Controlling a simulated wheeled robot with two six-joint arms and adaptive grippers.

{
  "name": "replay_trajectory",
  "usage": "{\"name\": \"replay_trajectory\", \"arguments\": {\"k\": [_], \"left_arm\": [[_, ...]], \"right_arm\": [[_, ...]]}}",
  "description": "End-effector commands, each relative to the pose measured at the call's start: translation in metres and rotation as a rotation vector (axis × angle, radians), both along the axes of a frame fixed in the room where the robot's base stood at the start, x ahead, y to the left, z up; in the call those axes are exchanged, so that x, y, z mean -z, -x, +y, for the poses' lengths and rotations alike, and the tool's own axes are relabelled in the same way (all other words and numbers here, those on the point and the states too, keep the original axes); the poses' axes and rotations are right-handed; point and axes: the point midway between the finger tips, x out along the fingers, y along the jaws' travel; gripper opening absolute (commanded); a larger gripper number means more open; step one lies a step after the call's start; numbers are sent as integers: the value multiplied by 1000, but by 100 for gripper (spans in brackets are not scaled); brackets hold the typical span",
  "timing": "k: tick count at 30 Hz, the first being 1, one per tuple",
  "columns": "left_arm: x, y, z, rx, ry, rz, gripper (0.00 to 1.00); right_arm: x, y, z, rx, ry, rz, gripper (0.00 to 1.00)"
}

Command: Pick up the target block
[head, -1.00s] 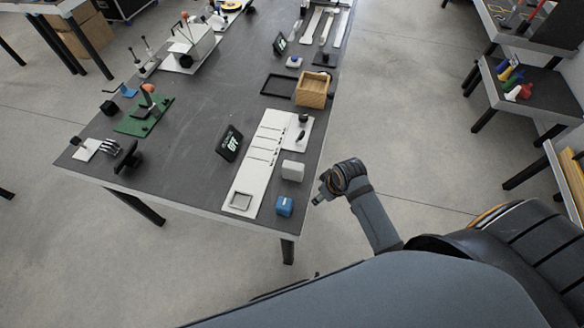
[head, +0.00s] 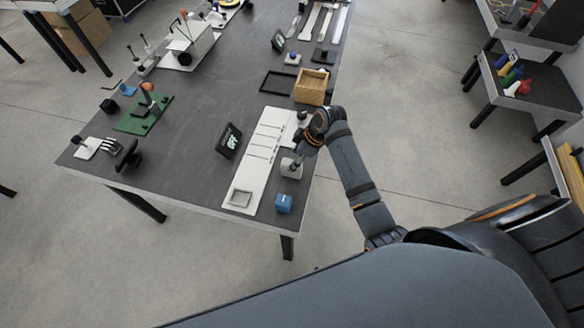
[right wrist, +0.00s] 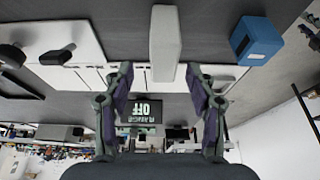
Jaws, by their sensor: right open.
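Two blocks lie near the table's right front edge, and the frames do not mark which is the target. One is a pale grey block (head: 290,171), also at the top middle of the right wrist view (right wrist: 165,45). The other is a blue block (head: 284,203), at the upper right of the wrist view (right wrist: 257,40). My right gripper (head: 297,159) is over the table at the grey block and partly covers it in the head view. Its fingers (right wrist: 158,80) are spread and empty, with the grey block lined up between them. I cannot tell whether they touch it. My left gripper is not in view.
A long white board (head: 258,160) with slots lies left of the blocks. A small black display (head: 229,141) stands beyond it, and a wooden box (head: 311,88) sits behind my gripper.

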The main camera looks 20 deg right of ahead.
Motion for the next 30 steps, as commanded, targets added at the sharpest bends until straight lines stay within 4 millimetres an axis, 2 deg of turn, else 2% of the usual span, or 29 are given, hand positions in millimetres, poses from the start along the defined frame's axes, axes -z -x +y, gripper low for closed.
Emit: {"name": "replay_trajectory", "arguments": {"k": [3, 10, 14, 18, 26, 30], "left_arm": [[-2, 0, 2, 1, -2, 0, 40], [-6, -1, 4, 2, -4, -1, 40], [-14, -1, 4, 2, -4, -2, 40], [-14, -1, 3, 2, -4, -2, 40], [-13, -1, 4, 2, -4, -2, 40], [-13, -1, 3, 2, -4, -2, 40]], "right_arm": [[14, -4, 5, 2, -1, 0, 57], [23, -4, 9, 1, -1, 0, 57], [44, -3, 16, 2, -1, 4, 57], [63, -8, 22, 2, 0, 0, 57], [68, -9, 23, 2, 1, -2, 57], [68, -9, 23, 2, 1, -2, 39]]}}
